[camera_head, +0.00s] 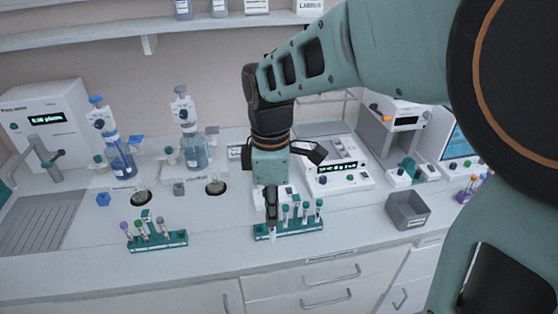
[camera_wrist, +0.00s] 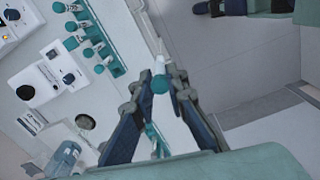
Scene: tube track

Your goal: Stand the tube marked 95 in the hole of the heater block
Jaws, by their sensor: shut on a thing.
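My gripper (camera_head: 272,220) is shut on a teal-capped tube, which it holds upright in front of the right rack. In the wrist view my gripper (camera_wrist: 160,88) has its fingers on either side of the tube's teal cap (camera_wrist: 160,84), with the pale tube body (camera_wrist: 162,62) beyond it. The tube's marking cannot be read. The right teal rack (camera_head: 300,228) holds several teal-capped tubes; it also shows in the wrist view (camera_wrist: 112,62). A white device with a lit display (camera_head: 340,180) stands behind the rack; I cannot tell which unit is the heater block, and no block hole is clearly visible.
A grey bin (camera_head: 408,210) stands to the right. The bench front between the racks is clear.

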